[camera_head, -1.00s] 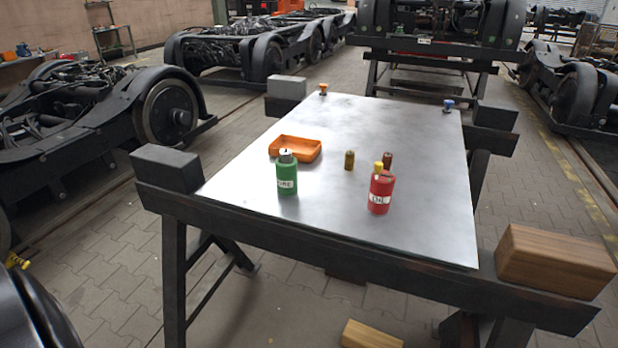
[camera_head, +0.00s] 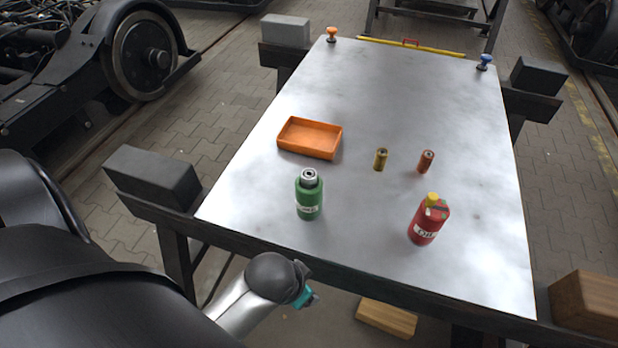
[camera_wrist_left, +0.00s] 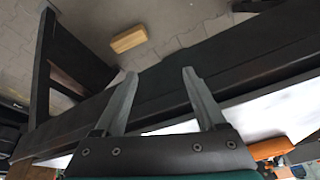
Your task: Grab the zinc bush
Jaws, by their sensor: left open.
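Two small upright cylindrical bushes stand on the metal tabletop right of centre: a brassy yellow-brown bush (camera_head: 380,159) and a coppery red-brown bush (camera_head: 426,161). Neither looks plainly grey, so I cannot tell by colour which is the zinc bush. My left arm comes in at the lower left of the head view, its wrist in front of the table's near edge, well short of both bushes. In the left wrist view my left gripper (camera_wrist_left: 158,75) is open and empty, its fingers over the dark table beam. My right gripper is not in view.
An orange tray (camera_head: 310,138) lies left of the bushes. A green bottle (camera_head: 309,197) and a red bottle (camera_head: 428,222) stand nearer the front edge. Dark blocks and beams (camera_head: 152,177) border the metal tabletop (camera_head: 400,90). Its far part is mostly clear.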

